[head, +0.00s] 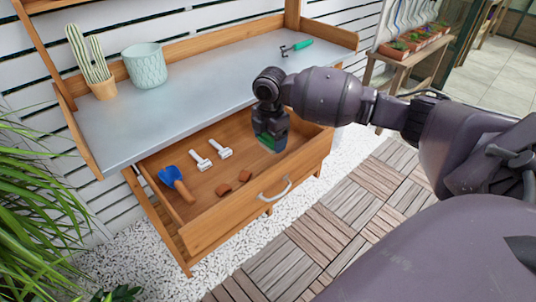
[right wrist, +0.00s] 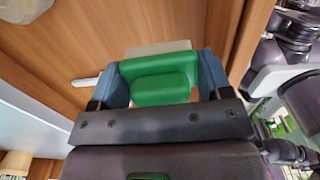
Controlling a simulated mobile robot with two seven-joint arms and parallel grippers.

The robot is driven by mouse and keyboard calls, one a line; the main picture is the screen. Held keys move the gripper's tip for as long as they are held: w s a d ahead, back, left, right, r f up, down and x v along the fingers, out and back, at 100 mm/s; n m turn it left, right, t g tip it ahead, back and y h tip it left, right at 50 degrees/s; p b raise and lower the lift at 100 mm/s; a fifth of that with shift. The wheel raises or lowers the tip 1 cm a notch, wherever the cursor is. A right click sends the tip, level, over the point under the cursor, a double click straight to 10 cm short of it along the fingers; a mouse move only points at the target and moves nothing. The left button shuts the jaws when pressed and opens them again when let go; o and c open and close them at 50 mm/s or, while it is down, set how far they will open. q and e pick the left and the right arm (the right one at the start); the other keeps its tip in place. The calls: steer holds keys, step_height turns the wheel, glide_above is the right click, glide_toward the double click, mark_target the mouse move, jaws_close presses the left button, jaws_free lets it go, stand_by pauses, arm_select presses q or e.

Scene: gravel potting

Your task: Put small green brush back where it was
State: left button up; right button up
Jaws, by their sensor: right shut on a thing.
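The small green brush (right wrist: 160,90) is between the fingers of my right gripper (right wrist: 165,82) in the right wrist view, with a pale strip showing beyond its green body. In the head view my right gripper (head: 270,138) points down at the right part of the open wooden drawer (head: 222,228). Only a bit of the green brush (head: 266,141) shows there; the gripper hides most of it. I cannot tell whether the brush touches the drawer floor. My left gripper is not in view.
The drawer holds a blue scoop (head: 175,182), two white-headed tools (head: 201,160) and two small brown pieces (head: 223,189). The metal worktop (head: 200,95) above carries a cactus (head: 100,75), a pale green pot (head: 145,66) and a green-handled rake (head: 301,45). The drawer's right floor looks clear.

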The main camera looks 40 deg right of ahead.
mark_target(270, 162)
steer(key=shift+f, duration=0.35)
step_height(270, 162, down, 6)
steer(key=shift+r+b, duration=0.25)
steer(key=shift+b, duration=0.5)
steer(key=shift+r, duration=0.15)
steer(key=o, duration=0.5)
steer(key=shift+f, duration=0.2)
steer(key=o, duration=0.5)
steer(key=shift+c, duration=0.2)
